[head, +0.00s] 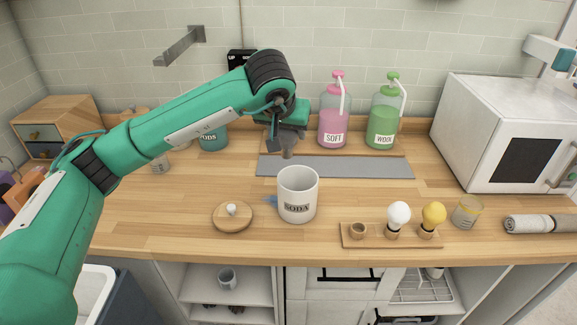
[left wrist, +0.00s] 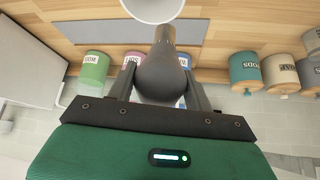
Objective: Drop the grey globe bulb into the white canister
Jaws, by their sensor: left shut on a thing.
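The white canister (head: 298,205), labelled SODA, stands open and upright on the wooden counter; its rim (left wrist: 153,8) shows at the top of the left wrist view. My left gripper (head: 287,138) is shut on the grey globe bulb (left wrist: 162,78). The bulb is held between both fingers, with its narrow base pointing toward the canister in the left wrist view. In the head view the bulb (head: 288,152) is small and partly hidden by the fingers, and appears just above and behind the canister's mouth. My right gripper is not in view.
A round wooden lid (head: 232,217) lies left of the canister. A wooden holder (head: 375,242) at right has an empty socket, a white bulb (head: 398,214) and a yellow bulb (head: 433,215). A grey mat (head: 350,168), pump bottles (head: 333,125) and a microwave (head: 505,130) stand behind.

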